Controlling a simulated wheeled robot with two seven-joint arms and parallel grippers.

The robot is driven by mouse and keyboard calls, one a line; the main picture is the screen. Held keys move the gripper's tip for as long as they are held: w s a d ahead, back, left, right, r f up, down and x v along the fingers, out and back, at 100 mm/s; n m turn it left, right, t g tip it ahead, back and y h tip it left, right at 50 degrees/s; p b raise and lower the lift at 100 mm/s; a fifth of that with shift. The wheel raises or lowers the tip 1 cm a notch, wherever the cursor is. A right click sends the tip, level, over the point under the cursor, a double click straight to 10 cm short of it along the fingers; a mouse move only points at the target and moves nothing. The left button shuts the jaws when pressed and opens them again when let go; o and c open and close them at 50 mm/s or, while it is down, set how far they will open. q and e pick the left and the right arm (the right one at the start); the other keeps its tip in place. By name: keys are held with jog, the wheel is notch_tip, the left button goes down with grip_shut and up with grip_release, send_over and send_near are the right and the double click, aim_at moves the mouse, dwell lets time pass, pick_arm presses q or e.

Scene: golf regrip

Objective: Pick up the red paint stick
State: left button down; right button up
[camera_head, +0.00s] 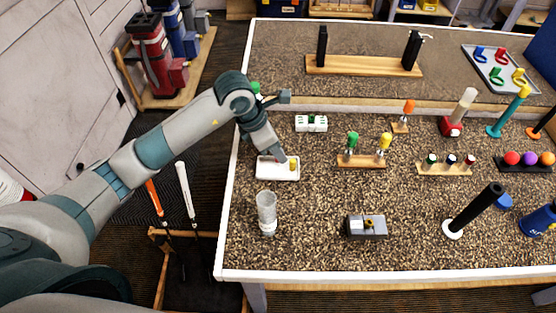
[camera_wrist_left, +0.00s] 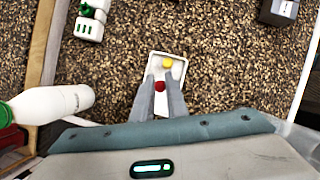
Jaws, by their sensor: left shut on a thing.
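A white tray (camera_head: 263,174) lies on the speckled bench top near its left side, and it also shows in the left wrist view (camera_wrist_left: 182,77). A yellow paint stick (camera_head: 292,164) stands in the tray; its round yellow end shows in the left wrist view (camera_wrist_left: 167,63). The red paint stick (camera_wrist_left: 159,86) shows as a red round end between the fingers of my left gripper (camera_wrist_left: 160,80), at the near end of the tray. My left gripper is shut on it. The fingers hide its sides, and I cannot tell whether it is clear of the tray. My right gripper is not in view.
A clear cup (camera_head: 266,213) stands in front of the tray, and a white block with green marks (camera_head: 311,123) behind it. A wooden stand (camera_head: 361,163) with green and yellow tools is to the right. A white bottle (camera_wrist_left: 52,104) lies close to my left gripper.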

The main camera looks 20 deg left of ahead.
pick_arm(q)
jog(key=s+d+r+b, duration=0.3)
jog(key=s+d+r, duration=0.3)
jog(key=d, duration=0.4)
jog(key=shift+r, duration=0.65)
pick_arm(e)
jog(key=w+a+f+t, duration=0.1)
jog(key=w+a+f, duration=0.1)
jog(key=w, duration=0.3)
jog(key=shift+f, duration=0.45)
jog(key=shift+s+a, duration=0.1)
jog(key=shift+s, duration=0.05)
pick_arm(q)
jog(key=shift+d, duration=0.1)
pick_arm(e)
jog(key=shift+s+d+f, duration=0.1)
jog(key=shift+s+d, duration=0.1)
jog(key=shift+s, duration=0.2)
pick_arm(q)
jog(key=shift+w, duration=0.1)
